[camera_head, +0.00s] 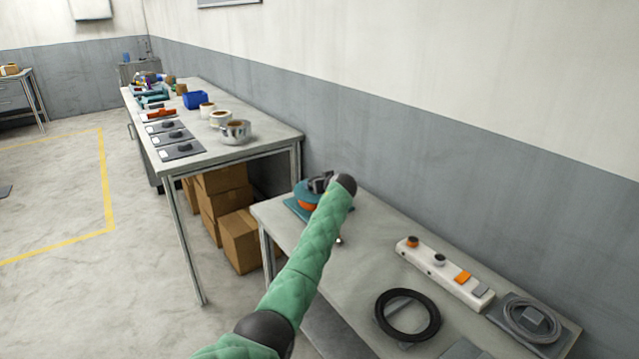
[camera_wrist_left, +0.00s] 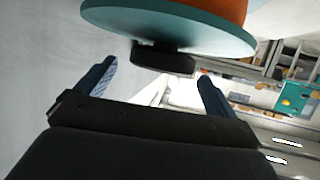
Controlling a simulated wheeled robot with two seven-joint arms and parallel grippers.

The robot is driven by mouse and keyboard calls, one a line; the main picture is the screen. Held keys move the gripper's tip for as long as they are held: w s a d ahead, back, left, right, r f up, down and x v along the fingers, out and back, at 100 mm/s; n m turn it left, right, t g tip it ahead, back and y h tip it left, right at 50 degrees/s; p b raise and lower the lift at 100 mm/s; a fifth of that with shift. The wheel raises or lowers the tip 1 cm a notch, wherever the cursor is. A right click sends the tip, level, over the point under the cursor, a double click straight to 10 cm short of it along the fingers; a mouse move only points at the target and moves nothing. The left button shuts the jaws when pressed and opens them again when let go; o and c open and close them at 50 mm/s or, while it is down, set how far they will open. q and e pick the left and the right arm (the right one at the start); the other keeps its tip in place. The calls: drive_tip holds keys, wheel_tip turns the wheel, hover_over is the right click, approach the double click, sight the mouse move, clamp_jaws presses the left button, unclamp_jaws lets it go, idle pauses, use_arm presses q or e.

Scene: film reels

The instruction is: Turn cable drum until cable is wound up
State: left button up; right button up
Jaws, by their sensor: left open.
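The cable drum (camera_head: 307,199) is teal with an orange core. It sits at the far left end of the near table, partly hidden by my left arm. In the left wrist view the teal disc (camera_wrist_left: 170,22) of the drum fills the top, with the orange core (camera_wrist_left: 215,8) above it. A dark round knob (camera_wrist_left: 163,59) hangs under the disc. My left gripper (camera_wrist_left: 158,72) is open, its blue fingers apart on either side of the knob; I cannot tell whether they touch it. In the head view the left gripper (camera_head: 320,183) is at the drum. No cable on the drum can be made out.
On the near table (camera_head: 375,240) are a white strip with knobs (camera_head: 440,271), a black cable ring (camera_head: 433,325) and a grey cable coil (camera_head: 530,320). A long table (camera_head: 235,155) with tools stands behind, cardboard boxes (camera_head: 240,240) under it. The wall runs along the right.

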use_arm(q)
drive_tip(key=shift+v, duration=2.25)
use_arm(e)
drive_tip(key=shift+w+a+f, duration=0.15)
drive_tip(key=shift+a+f, duration=0.15)
drive_tip(key=shift+a, duration=0.15)
drive_tip(key=shift+d+f, duration=0.1)
drive_tip(key=shift+f, duration=0.05)
